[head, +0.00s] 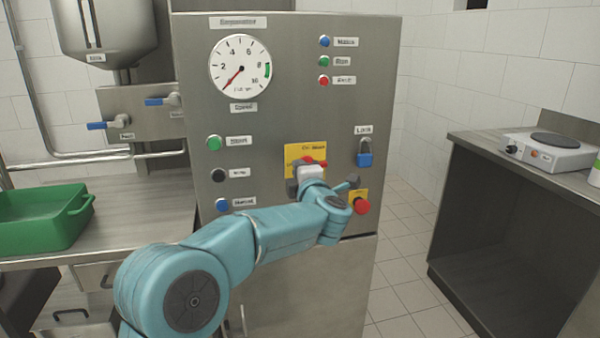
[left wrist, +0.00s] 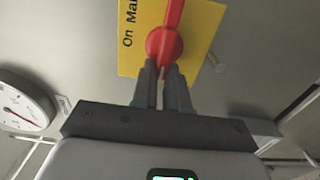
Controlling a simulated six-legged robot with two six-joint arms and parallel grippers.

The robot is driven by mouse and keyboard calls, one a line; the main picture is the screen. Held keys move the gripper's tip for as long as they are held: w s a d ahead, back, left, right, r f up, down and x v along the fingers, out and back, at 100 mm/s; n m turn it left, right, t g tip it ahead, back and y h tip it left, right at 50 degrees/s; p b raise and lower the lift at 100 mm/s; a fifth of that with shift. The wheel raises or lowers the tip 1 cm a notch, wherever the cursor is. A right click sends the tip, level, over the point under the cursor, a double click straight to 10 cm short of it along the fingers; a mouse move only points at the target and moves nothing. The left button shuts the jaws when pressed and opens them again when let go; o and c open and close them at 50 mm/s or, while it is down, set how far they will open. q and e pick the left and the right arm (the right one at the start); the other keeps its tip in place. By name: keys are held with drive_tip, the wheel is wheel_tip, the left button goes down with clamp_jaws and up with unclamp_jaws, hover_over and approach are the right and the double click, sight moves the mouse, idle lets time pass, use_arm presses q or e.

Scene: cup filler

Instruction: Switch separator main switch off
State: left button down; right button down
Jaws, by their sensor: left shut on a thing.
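The main switch is a red rotary handle (left wrist: 166,44) on a yellow plate (head: 294,149) on the grey separator cabinet (head: 285,95). In the left wrist view the handle points along the printed text, whose visible part reads "On Mai". In the head view only a little of the red handle (head: 311,159) shows past my gripper. My left gripper (left wrist: 164,80) is shut on the near end of the handle, at the hub's lower side in the wrist view. It also shows in the head view (head: 308,176), partly covering the plate. My right gripper is in neither view.
A blue padlock (head: 364,158) hangs right of the switch; a red knob (head: 361,206) sits below it, close to my wrist. Start, stop and manual buttons (head: 214,142) line the left. The speed gauge (head: 240,68) reads near zero. A green crate (head: 75,212) stands left.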

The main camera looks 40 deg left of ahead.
use_arm(q)
drive_tip(key=shift+f, duration=0.1)
drive_tip(key=c, duration=1.1)
unclamp_jaws()
drive_tip(key=shift+c, duration=0.2)
drive_tip(key=v, duration=1.6)
drive_tip(key=shift+s, duration=0.2)
drive_tip(key=shift+d, duration=0.1)
